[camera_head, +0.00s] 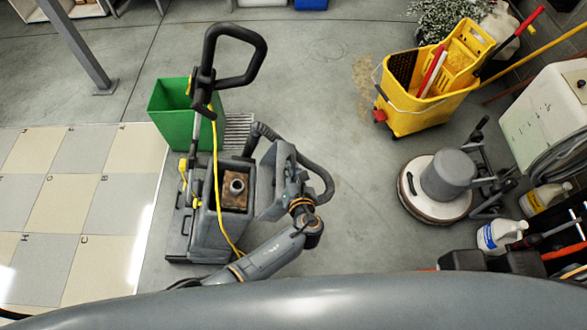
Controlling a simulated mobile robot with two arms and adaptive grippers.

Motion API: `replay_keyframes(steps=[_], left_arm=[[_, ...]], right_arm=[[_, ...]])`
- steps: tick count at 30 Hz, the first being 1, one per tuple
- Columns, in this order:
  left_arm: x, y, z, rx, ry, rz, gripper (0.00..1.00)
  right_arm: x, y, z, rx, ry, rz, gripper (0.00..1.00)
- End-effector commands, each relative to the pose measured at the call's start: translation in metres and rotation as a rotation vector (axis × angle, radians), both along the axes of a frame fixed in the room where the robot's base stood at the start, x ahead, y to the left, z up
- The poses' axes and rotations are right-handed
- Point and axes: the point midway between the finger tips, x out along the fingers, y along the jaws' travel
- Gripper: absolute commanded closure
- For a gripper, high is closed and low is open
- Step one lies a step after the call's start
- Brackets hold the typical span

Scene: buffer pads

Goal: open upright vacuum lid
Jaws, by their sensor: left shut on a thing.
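The grey upright vacuum (205,220) stands left of the middle of the head view, with a black loop handle (250,45) at its top. Its lid (271,190) is swung out to the right, away from the body. The top opening shows a brown interior (232,192) with a round port. My left arm comes up from the bottom, and its gripper (292,186) is at the lid's right edge, shut on it. The fingertips are small and partly hidden against the lid. My right gripper is not in view.
A black hose (318,170) curves close around my left gripper, and a yellow cord (216,170) hangs down the vacuum. A green bin (170,115) stands behind. A yellow mop bucket (420,105) and a floor machine (440,190) are at right. Floor between is clear.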

Motion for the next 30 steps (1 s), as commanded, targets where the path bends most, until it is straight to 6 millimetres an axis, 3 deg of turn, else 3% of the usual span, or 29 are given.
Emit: replay_keyframes(steps=[8, 9, 12, 23, 30], left_arm=[[0.0, 0.001, -0.001, 0.0, 0.001, 0.002, 1.0], [0.0, 0.001, -0.001, 0.001, 0.002, 0.002, 0.87], [0.0, 0.001, -0.001, 0.001, 0.002, 0.002, 0.67], [-0.003, 0.001, -0.001, 0.0, 0.002, 0.001, 0.66], [-0.032, -0.001, 0.009, -0.002, 0.004, 0.001, 0.66]], right_arm=[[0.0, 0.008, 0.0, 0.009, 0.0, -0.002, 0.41], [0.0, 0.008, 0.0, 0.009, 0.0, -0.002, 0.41], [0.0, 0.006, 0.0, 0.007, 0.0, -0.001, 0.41], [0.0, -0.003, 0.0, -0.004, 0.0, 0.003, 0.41], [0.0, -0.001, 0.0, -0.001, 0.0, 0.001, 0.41]])
